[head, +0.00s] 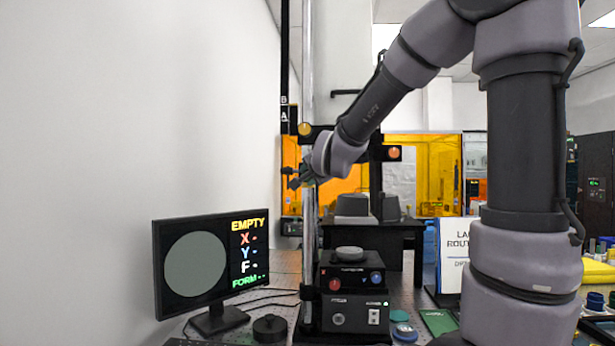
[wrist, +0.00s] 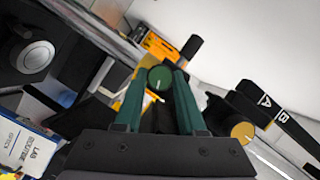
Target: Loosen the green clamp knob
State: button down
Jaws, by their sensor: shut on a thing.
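The green clamp knob (wrist: 159,78) is round with a white index line, and shows in the wrist view between the tips of my gripper (wrist: 160,83). The dark green fingers are shut on it from both sides. In the head view my gripper (head: 293,178) is at the upright metal post (head: 309,230), left of centre. It is small and dark there, and I cannot make out the green knob in that view.
A yellow knob (wrist: 242,131) sits near the black scale marked A and B; it also shows in the head view (head: 304,129). Below stand a monitor reading EMPTY (head: 197,265), a black control box (head: 352,295) and a label stand (head: 452,255).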

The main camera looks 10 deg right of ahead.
jog(key=shift+f+m+t+y, duration=0.1)
jog(key=shift+m+t+y, duration=0.3)
jog(key=shift+m, duration=0.9)
jog(key=shift+d, duration=0.1)
jog(key=c, duration=0.5)
grip_release()
jog(key=s, duration=1)
jog(key=shift+s+d+r, duration=0.35)
jog(key=shift+s+r, duration=0.05)
jog(key=shift+r, duration=0.05)
